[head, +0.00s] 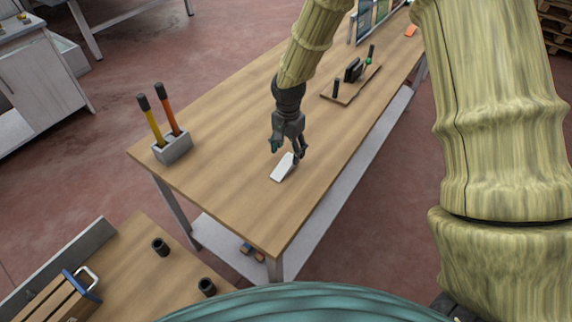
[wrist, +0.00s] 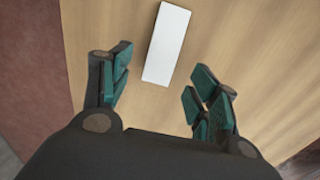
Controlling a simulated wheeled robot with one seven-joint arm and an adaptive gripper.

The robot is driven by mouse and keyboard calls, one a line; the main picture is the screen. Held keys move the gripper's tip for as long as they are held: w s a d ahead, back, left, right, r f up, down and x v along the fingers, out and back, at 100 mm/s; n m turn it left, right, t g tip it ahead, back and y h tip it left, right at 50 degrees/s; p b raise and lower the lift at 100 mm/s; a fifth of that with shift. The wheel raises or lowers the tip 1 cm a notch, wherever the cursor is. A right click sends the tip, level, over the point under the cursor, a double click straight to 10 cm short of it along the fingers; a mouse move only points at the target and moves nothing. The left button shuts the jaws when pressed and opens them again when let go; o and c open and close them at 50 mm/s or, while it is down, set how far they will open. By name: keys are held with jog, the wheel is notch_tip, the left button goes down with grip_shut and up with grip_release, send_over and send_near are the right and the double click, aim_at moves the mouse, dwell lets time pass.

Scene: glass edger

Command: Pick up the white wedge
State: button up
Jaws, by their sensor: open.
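The white wedge (head: 283,167) lies on the wooden workbench (head: 228,135), near its front end in the head view. In the wrist view the wedge (wrist: 167,45) is a plain white oblong, lying beyond and between the fingertips. My gripper (head: 285,150) is open and empty just above the bench, close to the wedge's far end. Its teal-padded fingers (wrist: 158,88) stand apart on either side in the wrist view. I cannot tell whether a finger touches the wedge; in the head view one fingertip overlaps its upper edge.
A grey holder (head: 172,148) with two dark-capped, yellow and orange-handled tools stands at the bench's left corner. A wooden board (head: 350,88) with dark upright parts lies farther back. A lower table (head: 130,262) with dark cups is at front left. Bench around the wedge is clear.

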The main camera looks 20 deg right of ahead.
aim_at(287, 160)
jog(key=shift+f+p, duration=1.2)
jog(key=shift+f, duration=1.35)
jog(key=c, duration=1.1)
jog(key=shift+c, duration=0.2)
jog(key=shift+r, duration=0.15)
